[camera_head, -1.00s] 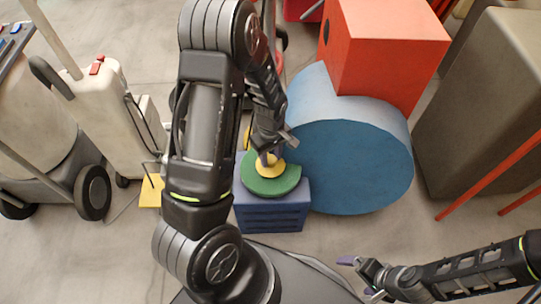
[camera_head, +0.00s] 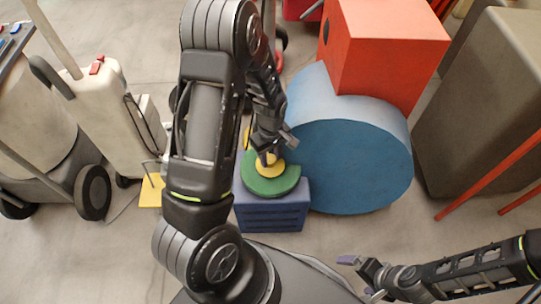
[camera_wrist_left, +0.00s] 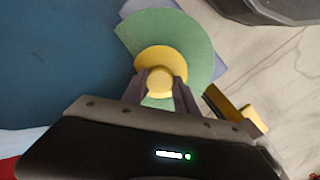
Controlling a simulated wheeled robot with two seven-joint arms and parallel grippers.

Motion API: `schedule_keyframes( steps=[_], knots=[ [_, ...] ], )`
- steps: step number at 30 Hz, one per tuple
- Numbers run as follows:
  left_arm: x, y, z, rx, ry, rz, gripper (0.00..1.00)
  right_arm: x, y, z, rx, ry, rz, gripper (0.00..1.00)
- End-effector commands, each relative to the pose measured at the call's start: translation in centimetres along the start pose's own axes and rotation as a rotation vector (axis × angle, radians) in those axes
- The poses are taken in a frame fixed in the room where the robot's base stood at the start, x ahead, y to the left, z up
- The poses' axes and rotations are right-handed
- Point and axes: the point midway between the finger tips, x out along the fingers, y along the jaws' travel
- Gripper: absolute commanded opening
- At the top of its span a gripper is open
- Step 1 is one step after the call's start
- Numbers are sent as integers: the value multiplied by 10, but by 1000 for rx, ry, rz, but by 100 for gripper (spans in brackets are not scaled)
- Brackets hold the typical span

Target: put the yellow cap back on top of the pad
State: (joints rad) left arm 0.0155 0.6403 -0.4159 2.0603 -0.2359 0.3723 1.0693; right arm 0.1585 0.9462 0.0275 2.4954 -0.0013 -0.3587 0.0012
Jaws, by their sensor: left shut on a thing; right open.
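The yellow cap (camera_head: 270,171) is a small round disc with a knob, over the middle of the green pad (camera_head: 286,187). The pad lies on a blue-purple block (camera_head: 272,218). My left gripper (camera_head: 268,158) is above the cap, shut on it. In the left wrist view, the two fingers of my left gripper (camera_wrist_left: 160,84) close on the knob of the yellow cap (camera_wrist_left: 160,60), with the green pad (camera_wrist_left: 192,42) behind it. I cannot tell whether the cap touches the pad. My right gripper (camera_head: 358,276) is open and empty at the lower right.
A large blue cylinder (camera_head: 350,168) stands right beside the block, with a red-orange box (camera_head: 385,50) behind it. A grey block (camera_head: 480,100) is at the right. A white wheeled machine (camera_head: 105,125) and a yellow floor plate (camera_head: 150,190) are at the left.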

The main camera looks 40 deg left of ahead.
Motion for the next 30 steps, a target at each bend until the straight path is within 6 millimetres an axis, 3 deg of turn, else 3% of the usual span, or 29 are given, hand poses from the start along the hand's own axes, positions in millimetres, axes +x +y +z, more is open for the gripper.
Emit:
schedule_keyframes(
  steps=[17, 18, 21, 30],
  knots=[
    [12, 0, 0, 0, 0, 0, 0, 9, 3, 0, 0, 0, 0, 100],
    [12, 0, 0, 0, 0, 0, 36, 9, 3, 0, 0, 0, 0, 100],
    [12, 0, 0, 0, 0, 0, 44, 8, 3, 0, 0, 0, 0, 100],
    [10, 0, 0, 0, 0, 0, 44, 7, 3, 0, 1, 0, 0, 100]
  ],
)
